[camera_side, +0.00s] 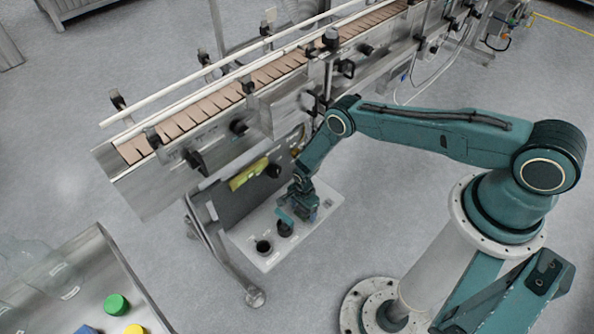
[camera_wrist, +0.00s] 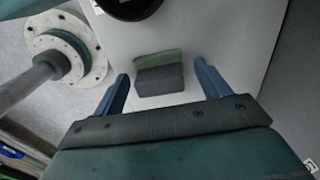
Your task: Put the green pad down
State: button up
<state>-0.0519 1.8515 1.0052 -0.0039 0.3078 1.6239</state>
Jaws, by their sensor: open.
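The green pad (camera_wrist: 158,58), with a dark grey block-like part (camera_wrist: 160,80) joined to it, is on or just above a white surface in the wrist view. I cannot tell whether it touches the surface. My gripper (camera_wrist: 162,69) is open, its two blue fingers on either side of the pad with a visible gap at each side. In the side view my gripper (camera_side: 304,204) is low over the white plate (camera_side: 256,233) beside the conveyor. The pad is not clearly seen there.
Two black cups (camera_side: 264,247) stand on the plate; a black round rim (camera_wrist: 130,7) shows close to the pad. The conveyor (camera_side: 270,75) and its leg are just behind. A metal tray at lower left holds a green cap (camera_side: 116,304) and a yellow one (camera_side: 134,329).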

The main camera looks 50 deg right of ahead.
jog(key=shift+r, duration=0.15)
notch_tip(320, 180, up, 12)
jog(key=shift+w, duration=0.15)
dwell(0.8)
jog(key=shift+w+r, duration=0.1)
dwell(0.4)
